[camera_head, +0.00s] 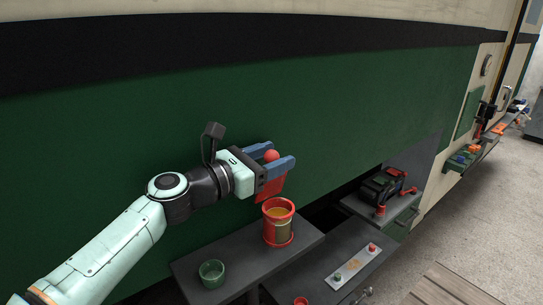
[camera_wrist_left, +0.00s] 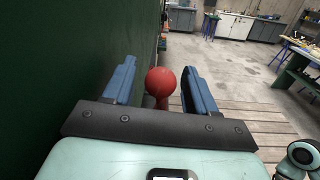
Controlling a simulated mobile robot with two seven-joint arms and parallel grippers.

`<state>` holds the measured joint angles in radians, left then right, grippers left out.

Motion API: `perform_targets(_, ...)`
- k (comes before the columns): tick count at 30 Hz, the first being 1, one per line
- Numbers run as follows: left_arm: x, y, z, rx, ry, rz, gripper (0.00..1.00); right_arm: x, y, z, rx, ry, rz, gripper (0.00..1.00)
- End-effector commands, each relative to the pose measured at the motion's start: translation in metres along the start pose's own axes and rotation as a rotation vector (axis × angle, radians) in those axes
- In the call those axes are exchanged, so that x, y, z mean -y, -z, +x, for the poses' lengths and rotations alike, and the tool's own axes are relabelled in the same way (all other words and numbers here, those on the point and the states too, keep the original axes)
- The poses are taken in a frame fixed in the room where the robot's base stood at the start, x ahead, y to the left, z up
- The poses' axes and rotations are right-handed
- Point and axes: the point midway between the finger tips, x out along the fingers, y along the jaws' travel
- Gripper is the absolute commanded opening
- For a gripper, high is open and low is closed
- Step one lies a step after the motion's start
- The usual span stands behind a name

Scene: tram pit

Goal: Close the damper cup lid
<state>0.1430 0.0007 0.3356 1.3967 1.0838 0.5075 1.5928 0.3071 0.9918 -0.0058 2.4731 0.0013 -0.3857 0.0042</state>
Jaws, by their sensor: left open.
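The damper cup (camera_head: 279,226) is a red-rimmed cup with a yellowish inside, upright on a grey shelf below and right of my left gripper. Its red lid (camera_head: 271,188) stands raised up at the cup's back, with a round red knob (camera_head: 271,156) at the top. My left gripper (camera_head: 284,166) is open, its two blue fingers on either side of the knob. In the left wrist view the knob (camera_wrist_left: 160,81) sits between the fingers (camera_wrist_left: 160,80), with a gap to the right finger. The lid is mostly hidden there. My right gripper is out of view.
A small green cup (camera_head: 211,273) stands on the grey shelf (camera_head: 235,262) left of the damper cup. The green wall (camera_head: 330,100) rises close behind.

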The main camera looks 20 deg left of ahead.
Motion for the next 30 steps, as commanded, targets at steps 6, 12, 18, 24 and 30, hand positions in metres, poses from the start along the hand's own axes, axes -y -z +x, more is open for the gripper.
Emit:
perform_targets(6,0.000,0.000,0.000,0.000,0.000,0.000,0.27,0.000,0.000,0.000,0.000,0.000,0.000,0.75)
perform_targets(12,0.000,0.000,-0.001,0.000,0.000,0.000,0.00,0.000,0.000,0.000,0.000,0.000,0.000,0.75)
perform_targets(18,0.003,0.001,-0.001,0.000,0.000,0.022,0.00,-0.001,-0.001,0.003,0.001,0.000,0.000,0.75)
perform_targets(24,0.013,0.003,-0.001,0.005,0.002,0.108,0.00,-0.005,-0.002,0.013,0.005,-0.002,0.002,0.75)
perform_targets(30,0.029,0.008,-0.002,0.010,0.003,0.263,0.00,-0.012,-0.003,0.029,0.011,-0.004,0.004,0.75)
